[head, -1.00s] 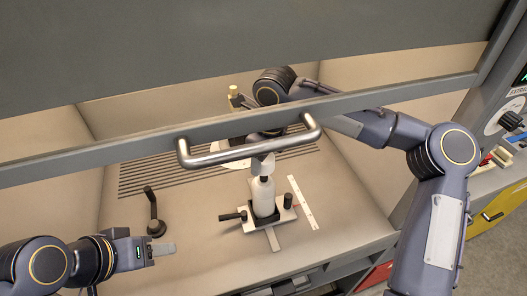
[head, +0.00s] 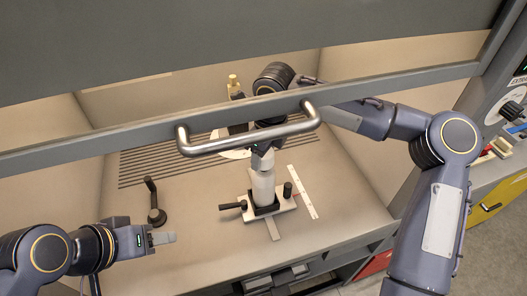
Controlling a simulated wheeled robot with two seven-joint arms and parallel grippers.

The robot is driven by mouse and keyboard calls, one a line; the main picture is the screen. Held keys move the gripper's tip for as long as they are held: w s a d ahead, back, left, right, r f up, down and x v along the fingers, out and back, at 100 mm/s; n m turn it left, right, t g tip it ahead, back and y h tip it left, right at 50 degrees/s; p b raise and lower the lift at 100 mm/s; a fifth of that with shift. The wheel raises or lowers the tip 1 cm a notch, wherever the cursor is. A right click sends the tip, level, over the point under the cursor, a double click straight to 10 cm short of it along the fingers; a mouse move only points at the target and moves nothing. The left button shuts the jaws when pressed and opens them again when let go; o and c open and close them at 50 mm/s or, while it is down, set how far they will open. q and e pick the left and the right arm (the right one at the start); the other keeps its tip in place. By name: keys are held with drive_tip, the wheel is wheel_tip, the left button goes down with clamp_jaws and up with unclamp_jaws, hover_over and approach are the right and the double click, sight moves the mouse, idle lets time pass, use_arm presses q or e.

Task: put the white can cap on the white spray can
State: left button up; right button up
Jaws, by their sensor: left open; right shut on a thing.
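The white spray can (head: 263,188) stands upright in a dark-based clamp fixture (head: 285,205) on the hood floor. My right gripper (head: 262,155) comes down from behind the sash bar, directly above the can, and is shut on the white can cap (head: 262,164). The cap is at the can's top and the dark nozzle is hidden. I cannot tell whether the cap is fully seated, and the sash handle partly hides the gripper. My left gripper (head: 165,238) is open and empty at the lower left, away from the can.
The sash with its metal handle (head: 250,137) crosses in front of my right arm. A dark crank-shaped post (head: 154,205) stands left of the can. A white ruler strip (head: 302,191) lies to its right. A yellow-topped item (head: 233,82) stands behind the sash.

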sight(264, 162)
drive_tip(key=shift+f, duration=0.45)
idle(0.5)
drive_tip(key=shift+f+b, duration=0.4)
drive_tip(key=shift+s+f+b, duration=0.1)
drive_tip(key=shift+f+b, duration=0.35)
drive_tip(key=shift+f, duration=0.6)
idle(0.8)
drive_tip(key=o, duration=1.5)
drive_tip(key=shift+r, duration=0.15)
drive_tip(key=shift+d+r+p, duration=0.15)
drive_tip(key=shift+r+p, duration=0.85)
drive_tip(key=shift+r, duration=0.55)
drive_tip(key=shift+s+d+r, duration=0.1)
drive_tip(key=shift+r, duration=0.75)
